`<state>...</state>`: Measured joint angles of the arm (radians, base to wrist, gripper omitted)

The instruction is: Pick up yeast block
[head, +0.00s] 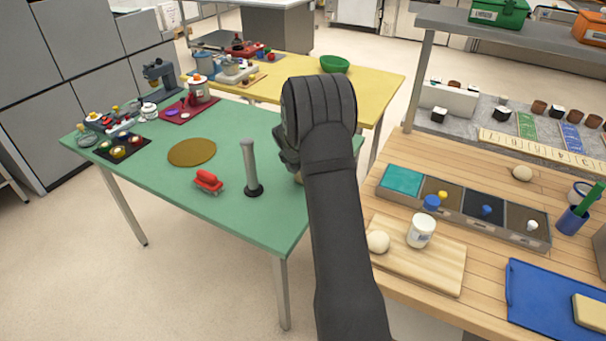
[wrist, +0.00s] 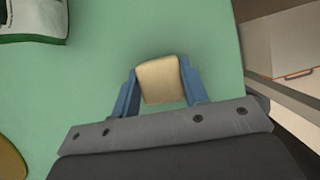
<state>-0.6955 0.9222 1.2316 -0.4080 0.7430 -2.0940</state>
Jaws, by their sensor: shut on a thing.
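The yeast block (wrist: 159,80) is a small tan block in the wrist view, over the green tabletop. My gripper (wrist: 158,84) has its two blue fingers on either side of it and is shut on it. Whether the block touches the table or is lifted, I cannot tell. In the head view my dark arm and gripper (head: 293,165) reach over the right edge of the green table (head: 240,215). A small pale bit of the block (head: 298,178) may show beside the gripper; the arm hides most of it.
On the green table stand a grey post (head: 250,168), a red clamp-like item (head: 208,181) and a brown round mat (head: 192,152). A wooden counter (head: 400,205) with a compartment tray (head: 465,215) and white cup (head: 421,231) is to the right. The table's front left is clear.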

